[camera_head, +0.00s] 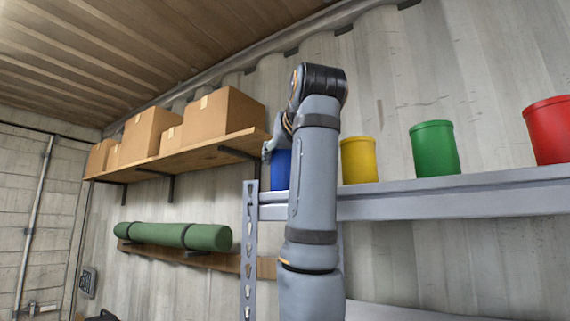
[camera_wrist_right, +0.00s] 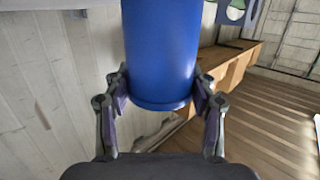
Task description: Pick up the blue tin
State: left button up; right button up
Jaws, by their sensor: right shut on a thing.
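The blue tin (camera_head: 281,170) is at the left end of the grey metal shelf (camera_head: 430,201), partly hidden behind my right arm. It fills the upper middle of the right wrist view (camera_wrist_right: 162,50). My right gripper (camera_wrist_right: 161,92) has a finger on each side of the tin and is shut on it. In the head view the right gripper (camera_head: 268,150) shows only in part at the tin's left side. I cannot tell whether the tin touches the shelf. My left gripper is not in view.
A yellow tin (camera_head: 359,160), a green tin (camera_head: 435,148) and a red tin (camera_head: 549,130) stand along the shelf to the right. Cardboard boxes (camera_head: 225,114) sit on a wooden wall shelf at left. A green roll (camera_head: 175,235) lies below them.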

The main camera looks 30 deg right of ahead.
jog(key=shift+r, duration=0.7)
jog(key=s+d+r, duration=0.1)
jog(key=s+r, duration=1)
jog(key=s, duration=0.3)
jog(key=shift+d+r, duration=0.15)
